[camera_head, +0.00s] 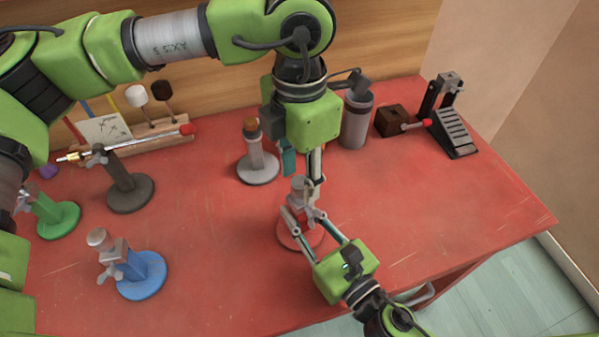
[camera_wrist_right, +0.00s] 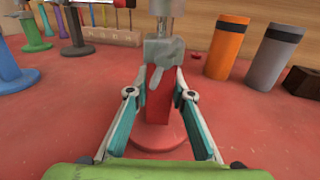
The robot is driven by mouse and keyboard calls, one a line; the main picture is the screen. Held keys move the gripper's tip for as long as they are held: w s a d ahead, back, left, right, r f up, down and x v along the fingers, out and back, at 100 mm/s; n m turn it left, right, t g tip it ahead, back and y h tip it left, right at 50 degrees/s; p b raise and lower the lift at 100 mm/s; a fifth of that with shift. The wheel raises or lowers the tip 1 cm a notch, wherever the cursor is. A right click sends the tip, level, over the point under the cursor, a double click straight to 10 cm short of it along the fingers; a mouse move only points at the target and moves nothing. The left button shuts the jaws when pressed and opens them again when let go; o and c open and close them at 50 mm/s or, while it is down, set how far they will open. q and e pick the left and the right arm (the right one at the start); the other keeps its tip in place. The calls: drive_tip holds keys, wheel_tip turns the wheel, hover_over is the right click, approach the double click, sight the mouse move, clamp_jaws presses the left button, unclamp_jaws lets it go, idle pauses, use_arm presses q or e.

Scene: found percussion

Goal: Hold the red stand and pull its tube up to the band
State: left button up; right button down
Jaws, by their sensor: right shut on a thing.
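The red stand (camera_head: 292,238) stands upright on the table, with a round red base and a grey clamp collar with a lever. In the right wrist view its red post (camera_wrist_right: 157,98) is between the fingers of my right gripper (camera_wrist_right: 155,97), which is shut on it below the collar (camera_wrist_right: 164,50). A short light grey tube (camera_head: 298,186) rises from the collar. I cannot make out a band on it. My left gripper (camera_head: 302,177) points down just above and behind the tube, fingers apart and apparently empty.
A blue stand (camera_head: 142,275), green stand (camera_head: 60,217), dark stand (camera_head: 130,190) and grey stand (camera_head: 258,165) stand to the left and behind. A grey cylinder (camera_head: 356,122), brown box (camera_head: 391,121) and black pedal (camera_head: 455,132) are at the back right. The table's right side is clear.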

use_arm(q)
drive_tip(key=shift+f, duration=0.15)
clamp_jaws()
wheel_tip(320, 180, up, 8)
drive_tip(key=shift+r, duration=0.25)
unclamp_jaws()
